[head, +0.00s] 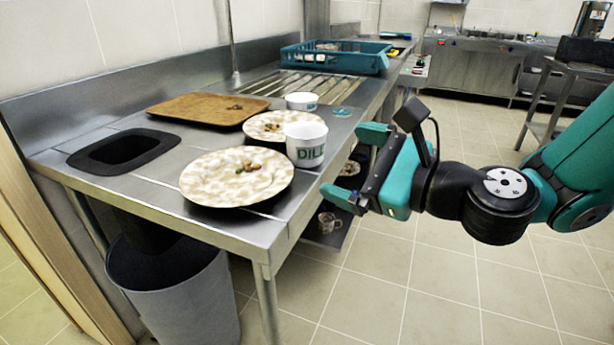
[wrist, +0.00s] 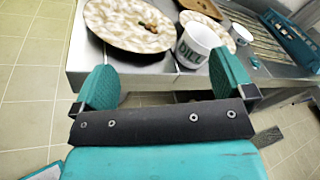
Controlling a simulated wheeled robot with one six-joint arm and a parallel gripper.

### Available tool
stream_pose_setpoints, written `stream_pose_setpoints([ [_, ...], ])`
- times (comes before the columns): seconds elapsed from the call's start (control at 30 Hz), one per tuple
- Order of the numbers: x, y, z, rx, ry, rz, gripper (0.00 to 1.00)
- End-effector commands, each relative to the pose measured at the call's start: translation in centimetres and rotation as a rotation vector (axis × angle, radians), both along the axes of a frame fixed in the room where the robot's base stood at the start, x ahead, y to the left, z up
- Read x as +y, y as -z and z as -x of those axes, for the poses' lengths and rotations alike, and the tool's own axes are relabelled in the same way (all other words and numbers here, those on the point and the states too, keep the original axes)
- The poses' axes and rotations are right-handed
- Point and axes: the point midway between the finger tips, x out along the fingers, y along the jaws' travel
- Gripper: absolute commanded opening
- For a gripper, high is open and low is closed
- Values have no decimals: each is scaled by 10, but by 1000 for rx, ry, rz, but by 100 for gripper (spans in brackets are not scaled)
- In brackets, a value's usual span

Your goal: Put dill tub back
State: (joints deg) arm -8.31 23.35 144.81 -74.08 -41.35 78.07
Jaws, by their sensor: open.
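The dill tub (head: 306,145) is a white tub with green "DILL" lettering. It stands upright near the front edge of the steel counter (head: 160,205), beside two patterned plates. It also shows in the wrist view (wrist: 198,45), beyond and between my fingers. My gripper (head: 348,166) is to the right of the tub, just off the counter's edge, with its fingers pointing toward the counter. In the wrist view my gripper (wrist: 165,85) has its two teal fingers wide apart with nothing between them. The tub is apart from the fingers.
A near plate (head: 225,185) and a farther plate (head: 265,122) hold food scraps. A second white tub (head: 301,101), its round teal lid (head: 341,112), a brown tray (head: 200,107) and a teal crate (head: 335,62) are on the counter. A black-rimmed hole (head: 85,158) sits above a grey bin (head: 185,300).

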Motion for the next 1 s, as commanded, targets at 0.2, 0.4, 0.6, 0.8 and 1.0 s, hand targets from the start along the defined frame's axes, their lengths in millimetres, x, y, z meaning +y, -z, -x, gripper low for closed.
stream_pose_setpoints([
  [0.2,-33,38,-43,276,266,-337,100],
  [0.4,-25,32,-64,309,297,-381,100],
  [0.6,-6,31,-88,307,297,-379,100],
  [0.8,9,31,-106,305,297,-377,100],
  [1.0,20,31,-121,305,296,-376,100],
])
